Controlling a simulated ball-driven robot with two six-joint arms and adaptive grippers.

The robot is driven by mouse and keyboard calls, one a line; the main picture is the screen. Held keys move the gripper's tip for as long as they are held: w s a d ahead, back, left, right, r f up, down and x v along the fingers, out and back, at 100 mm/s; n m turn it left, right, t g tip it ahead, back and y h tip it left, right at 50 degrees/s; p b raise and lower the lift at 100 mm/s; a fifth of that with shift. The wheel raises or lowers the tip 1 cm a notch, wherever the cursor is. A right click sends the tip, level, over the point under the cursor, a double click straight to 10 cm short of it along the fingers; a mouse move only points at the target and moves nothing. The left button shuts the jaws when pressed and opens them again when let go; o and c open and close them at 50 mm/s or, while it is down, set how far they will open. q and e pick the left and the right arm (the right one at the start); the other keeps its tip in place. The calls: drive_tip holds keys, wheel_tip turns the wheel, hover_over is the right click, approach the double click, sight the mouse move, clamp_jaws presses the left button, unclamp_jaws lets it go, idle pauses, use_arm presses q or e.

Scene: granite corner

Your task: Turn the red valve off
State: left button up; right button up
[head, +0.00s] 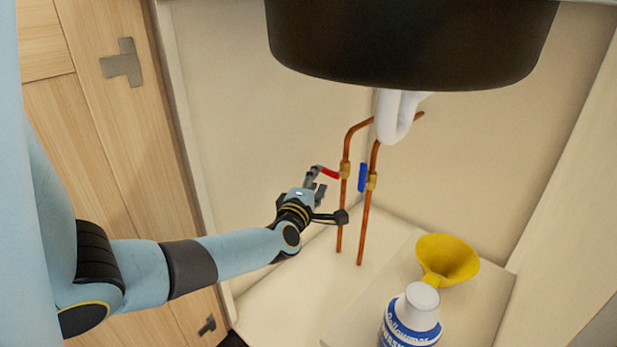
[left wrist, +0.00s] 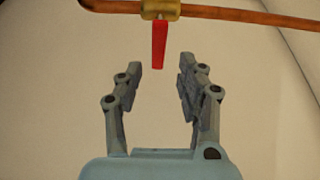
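The red valve handle (head: 328,172) sticks out to the left from a brass valve body (head: 345,170) on the left copper pipe in the head view. In the left wrist view the red handle (left wrist: 159,45) points down from its brass body (left wrist: 160,9) toward my gripper. My left gripper (head: 317,179) is just in front of the handle. In the left wrist view the left gripper (left wrist: 158,72) is open, with the handle's end between or just beyond its fingertips; contact is not visible. My right gripper is not in view.
A blue valve handle (head: 362,177) sits on the right copper pipe (head: 365,220), close beside the red one. A dark sink basin (head: 410,45) and white drain pipe (head: 391,118) hang above. A yellow funnel (head: 446,260) and blue-white bottle (head: 408,318) stand at the lower right.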

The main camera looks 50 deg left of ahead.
use_arm(q)
drive_tip(key=v, duration=0.6)
drive_tip(key=shift+s+d, duration=0.2)
drive_tip(key=shift+s, duration=0.1)
